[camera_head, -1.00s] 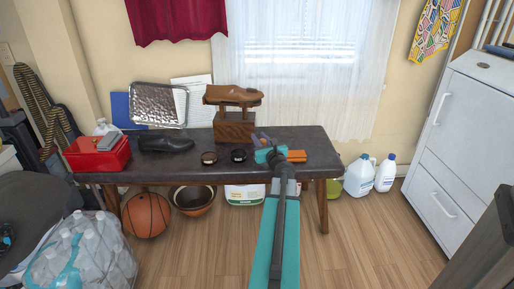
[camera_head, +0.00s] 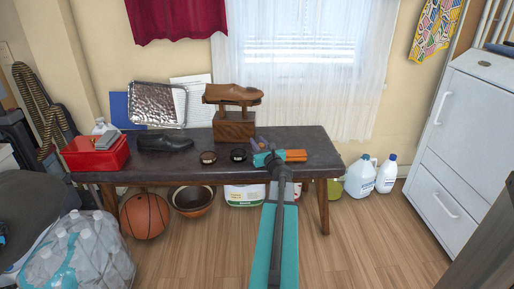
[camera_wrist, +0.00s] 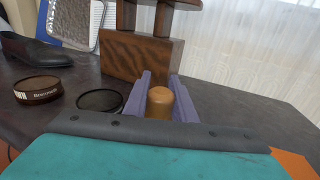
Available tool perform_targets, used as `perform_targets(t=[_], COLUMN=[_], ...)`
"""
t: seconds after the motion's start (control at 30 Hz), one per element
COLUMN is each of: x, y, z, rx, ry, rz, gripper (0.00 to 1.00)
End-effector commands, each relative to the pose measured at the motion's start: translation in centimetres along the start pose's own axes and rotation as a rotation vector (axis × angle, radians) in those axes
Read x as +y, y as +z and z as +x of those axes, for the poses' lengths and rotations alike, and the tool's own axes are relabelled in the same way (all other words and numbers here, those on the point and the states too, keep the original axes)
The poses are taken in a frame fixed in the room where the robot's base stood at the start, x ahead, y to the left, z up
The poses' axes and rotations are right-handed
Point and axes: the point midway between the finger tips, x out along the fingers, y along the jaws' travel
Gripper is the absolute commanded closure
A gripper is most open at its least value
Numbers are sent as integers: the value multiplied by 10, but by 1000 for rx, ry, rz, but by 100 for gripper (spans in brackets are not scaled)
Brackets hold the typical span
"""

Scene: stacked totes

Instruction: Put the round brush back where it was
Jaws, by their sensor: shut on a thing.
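My gripper (camera_head: 262,145) is over the right part of the dark bench top (camera_head: 315,150), in front of the wooden shoe stand (camera_head: 234,127). In the wrist view its two purple fingers (camera_wrist: 160,97) are shut on the round brush (camera_wrist: 160,102), of which only a rounded tan wooden end shows. The gripper's teal body hides the lower part of the brush. I cannot tell whether the brush touches the bench. In the head view I cannot make out the brush.
A brown-sided tin (camera_head: 208,157) and a black tin (camera_head: 238,155) stand left of my gripper. An orange object (camera_head: 295,155) lies just right. A black shoe (camera_head: 165,142) and red box (camera_head: 97,153) are farther left. A brown shoe (camera_head: 232,94) tops the stand.

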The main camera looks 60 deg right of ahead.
Motion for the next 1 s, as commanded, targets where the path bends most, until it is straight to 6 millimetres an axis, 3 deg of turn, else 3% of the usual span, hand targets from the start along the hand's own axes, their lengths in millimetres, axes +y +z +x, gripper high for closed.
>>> perform_targets(t=[0.53, 0.57, 0.63, 1.0], x=[0, 0, 0, 1], y=[-7, -6, -6, -5], z=[0, 0, 0, 0], rx=[-1, -1, -1, -1], ry=[0, 0, 1, 1], rz=[1, 1, 0, 0], gripper=[98, 71, 59, 57])
